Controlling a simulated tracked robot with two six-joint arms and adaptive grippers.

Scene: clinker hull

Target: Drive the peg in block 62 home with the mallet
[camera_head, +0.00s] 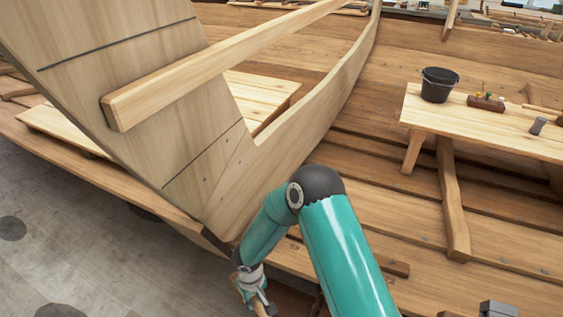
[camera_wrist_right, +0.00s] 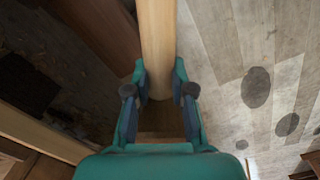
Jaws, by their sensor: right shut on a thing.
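My right gripper (camera_head: 258,298) is low in the head view, below the pointed lower end of the big plank panel. It is shut on a pale round wooden handle (camera_head: 258,309), which looks like the mallet's. In the right wrist view the handle (camera_wrist_right: 158,45) runs up between the two fingers (camera_wrist_right: 159,88) and out of the top of the picture. No mallet head shows in either view. I cannot make out block 62 or its peg. My left gripper is not in view.
A curved hull panel (camera_head: 205,165) with a wooden beam (camera_head: 215,68) across it stands close at the left. Grey floor (camera_head: 60,235) lies open at lower left.

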